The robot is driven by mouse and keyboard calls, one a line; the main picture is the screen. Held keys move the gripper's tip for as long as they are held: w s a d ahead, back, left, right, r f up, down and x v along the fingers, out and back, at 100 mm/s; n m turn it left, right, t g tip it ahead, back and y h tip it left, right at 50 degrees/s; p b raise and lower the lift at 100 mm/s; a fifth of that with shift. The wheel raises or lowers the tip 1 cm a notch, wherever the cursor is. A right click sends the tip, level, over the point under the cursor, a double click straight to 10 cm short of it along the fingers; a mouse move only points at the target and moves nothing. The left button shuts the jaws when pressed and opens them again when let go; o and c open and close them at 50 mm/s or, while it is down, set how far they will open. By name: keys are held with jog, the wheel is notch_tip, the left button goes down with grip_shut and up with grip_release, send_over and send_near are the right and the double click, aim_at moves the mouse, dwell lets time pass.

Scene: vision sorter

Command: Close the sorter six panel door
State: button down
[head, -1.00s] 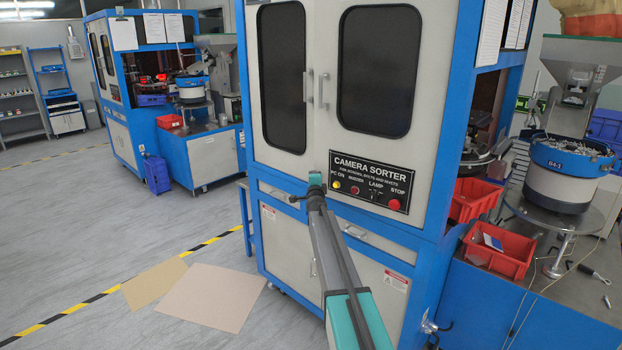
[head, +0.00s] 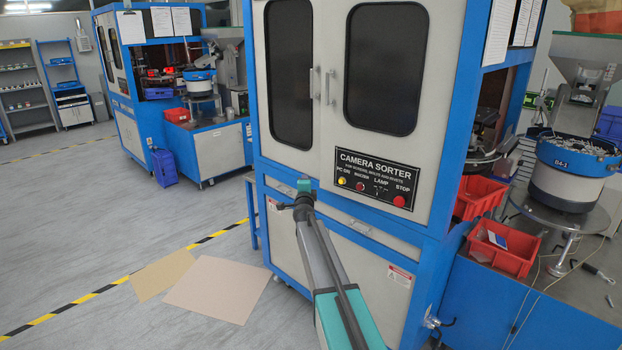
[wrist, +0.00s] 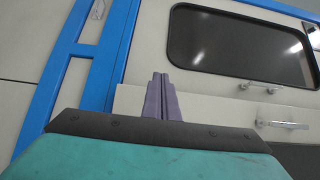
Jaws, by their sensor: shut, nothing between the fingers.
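The camera sorter (head: 340,230) is a blue-framed cabinet with pale panels. Its left upper door (head: 325,40) and right upper door (head: 425,60) have dark windows and metal handles side by side.
Red bins (head: 503,247) and a bowl feeder (head: 567,172) stand on the bench at right. Another blue sorter (head: 205,150) stands behind at left. Flat cardboard sheets (head: 217,288) lie on the floor at left, with open floor around them.

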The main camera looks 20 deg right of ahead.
jog(key=shift+s+a, duration=0.5)
jog(key=shift+a, duration=0.35)
jog(key=shift+s+a, duration=0.5)
jog(key=shift+a, duration=0.35)
jog(key=shift+f, duration=0.1)
